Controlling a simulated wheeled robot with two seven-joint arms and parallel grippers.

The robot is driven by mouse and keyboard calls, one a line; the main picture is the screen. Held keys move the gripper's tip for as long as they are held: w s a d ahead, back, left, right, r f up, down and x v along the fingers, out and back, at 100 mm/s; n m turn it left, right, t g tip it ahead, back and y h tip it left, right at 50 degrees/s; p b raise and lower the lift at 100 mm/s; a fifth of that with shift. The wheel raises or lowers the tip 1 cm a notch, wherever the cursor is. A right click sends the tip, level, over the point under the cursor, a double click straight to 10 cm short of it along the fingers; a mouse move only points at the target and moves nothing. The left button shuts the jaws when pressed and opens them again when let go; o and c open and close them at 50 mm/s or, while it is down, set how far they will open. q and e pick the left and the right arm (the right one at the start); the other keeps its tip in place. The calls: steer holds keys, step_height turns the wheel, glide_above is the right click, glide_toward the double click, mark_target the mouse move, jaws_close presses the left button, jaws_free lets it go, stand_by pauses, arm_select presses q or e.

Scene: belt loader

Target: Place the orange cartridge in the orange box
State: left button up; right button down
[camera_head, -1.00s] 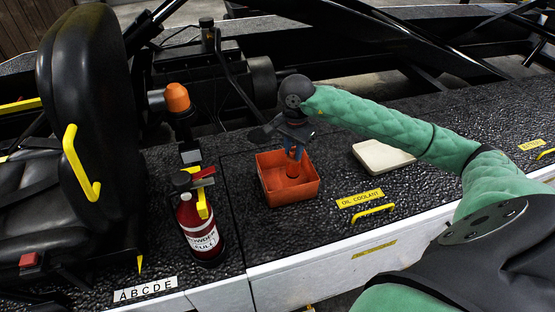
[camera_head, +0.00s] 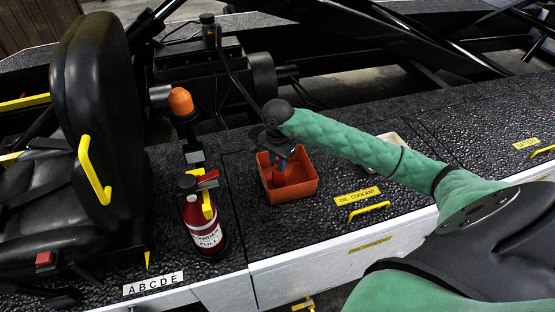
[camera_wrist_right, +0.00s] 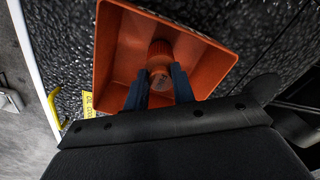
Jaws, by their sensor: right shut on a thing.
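The orange box (camera_head: 303,190) is an open square tray on the black textured deck. It also shows in the right wrist view (camera_wrist_right: 118,42). The orange cartridge (camera_wrist_right: 159,50) is between the fingers of my right gripper (camera_wrist_right: 158,88), inside the outline of the box. In the head view the cartridge (camera_head: 279,178) is a small orange shape below my right gripper (camera_head: 280,160), partly hidden by the fingers. My right gripper is shut on it, low over the box. I cannot tell whether the cartridge touches the box floor. My left gripper is not in view.
A red fire extinguisher (camera_head: 203,228) stands left of the box. An orange beacon (camera_head: 181,102) is behind it, and a black seat (camera_head: 85,110) is at the far left. A pale block (camera_head: 394,140) lies behind my right arm. A yellow handle (camera_head: 369,211) is right of the box.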

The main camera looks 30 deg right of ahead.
steer(key=shift+f, duration=0.15)
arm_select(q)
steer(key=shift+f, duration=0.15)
arm_select(e)
steer(key=shift+f, duration=0.1)
steer(key=c, duration=1.2)
jaws_free()
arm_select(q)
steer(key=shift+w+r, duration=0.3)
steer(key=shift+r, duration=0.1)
arm_select(e)
steer(key=shift+o, duration=0.2)
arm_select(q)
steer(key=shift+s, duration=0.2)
